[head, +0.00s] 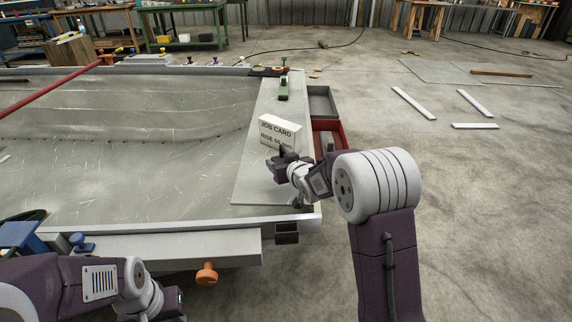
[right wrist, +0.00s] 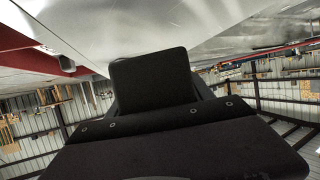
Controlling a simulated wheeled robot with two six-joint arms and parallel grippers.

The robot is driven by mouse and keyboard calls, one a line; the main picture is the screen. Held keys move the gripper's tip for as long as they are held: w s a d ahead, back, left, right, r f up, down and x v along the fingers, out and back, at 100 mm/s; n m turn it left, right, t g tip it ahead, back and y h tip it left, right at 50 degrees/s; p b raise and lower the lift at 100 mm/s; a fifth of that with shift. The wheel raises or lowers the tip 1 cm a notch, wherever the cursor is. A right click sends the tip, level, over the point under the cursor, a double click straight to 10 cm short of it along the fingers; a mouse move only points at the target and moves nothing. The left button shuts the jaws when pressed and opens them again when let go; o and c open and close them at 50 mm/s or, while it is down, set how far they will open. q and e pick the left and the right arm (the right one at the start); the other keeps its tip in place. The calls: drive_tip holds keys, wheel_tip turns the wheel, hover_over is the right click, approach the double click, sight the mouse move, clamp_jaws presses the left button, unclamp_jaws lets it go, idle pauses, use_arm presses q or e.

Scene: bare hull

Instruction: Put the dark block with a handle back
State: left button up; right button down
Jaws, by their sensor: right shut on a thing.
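My right gripper (head: 281,163) is over the pale strip along the right side of the hull, just in front of a white card. It is shut on the dark block, which is hard to tell from the dark fingers in the head view. In the right wrist view a black squarish shape (right wrist: 152,78), apparently the block, stands beyond the dark gripper body. Its handle cannot be made out. My left arm comes in at the bottom left; its fingers are out of the picture.
The white job card (head: 279,131) stands close behind my right gripper. A green tool (head: 283,89) lies farther back on the strip. A red tray (head: 328,137) and a grey tray (head: 322,102) hang at the right edge. An orange knob (head: 206,274) juts out at the front.

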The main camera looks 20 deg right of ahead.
wheel_tip(320, 180, down, 4)
drive_tip(key=shift+r+b, duration=0.1)
drive_tip(key=shift+b, duration=1.15)
drive_tip(key=shift+r, duration=0.15)
drive_tip(key=shift+c, duration=2)
unclamp_jaws()
drive_tip(key=shift+f, duration=0.3)
drive_tip(key=shift+s, duration=0.1)
drive_tip(key=shift+r, duration=0.1)
